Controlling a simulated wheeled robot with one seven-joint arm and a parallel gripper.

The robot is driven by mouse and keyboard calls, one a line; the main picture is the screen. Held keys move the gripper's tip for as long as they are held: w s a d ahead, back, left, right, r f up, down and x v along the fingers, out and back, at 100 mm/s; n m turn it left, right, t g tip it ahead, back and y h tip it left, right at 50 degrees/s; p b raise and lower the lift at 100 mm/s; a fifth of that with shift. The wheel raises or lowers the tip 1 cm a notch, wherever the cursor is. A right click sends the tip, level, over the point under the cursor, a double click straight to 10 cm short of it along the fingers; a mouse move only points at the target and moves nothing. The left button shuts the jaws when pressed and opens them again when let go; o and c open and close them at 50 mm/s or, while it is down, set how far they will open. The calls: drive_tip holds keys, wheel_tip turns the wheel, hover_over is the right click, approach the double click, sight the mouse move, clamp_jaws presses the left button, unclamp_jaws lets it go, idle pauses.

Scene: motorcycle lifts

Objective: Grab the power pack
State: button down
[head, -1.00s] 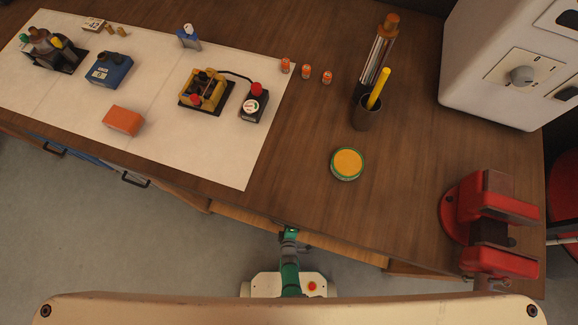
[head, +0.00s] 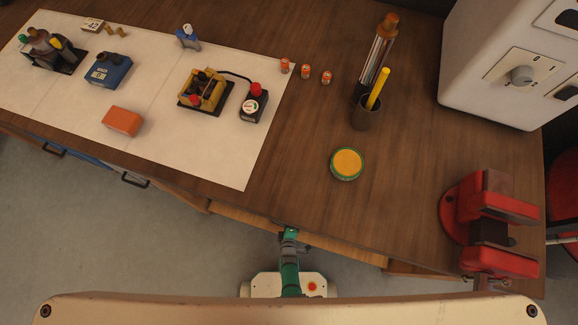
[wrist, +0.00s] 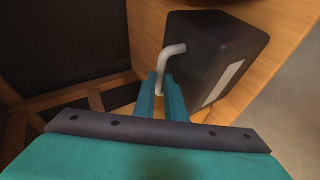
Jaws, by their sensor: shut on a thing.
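In the wrist view my gripper (wrist: 160,92) has its two teal fingers closed on the lower end of a pale grey bent rod (wrist: 171,51). A dark box (wrist: 212,55) with a white label stands right beside the rod, against light wood; it may be the power pack. I cannot tell whether the rod is joined to the box. In the head view my gripper (head: 290,230) is low at the bench's front edge, and neither box nor rod can be made out there.
The wooden bench (head: 300,185) is above and beyond my arm. A red vise (head: 490,222) is at its right end. A yellow-topped round tin (head: 347,163) is near the edge. A white mat (head: 190,155) holds a blue box (head: 109,70) and an orange block (head: 122,121).

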drive_tip(key=shift+s+d+f, duration=0.1)
drive_tip(key=shift+s, duration=0.25)
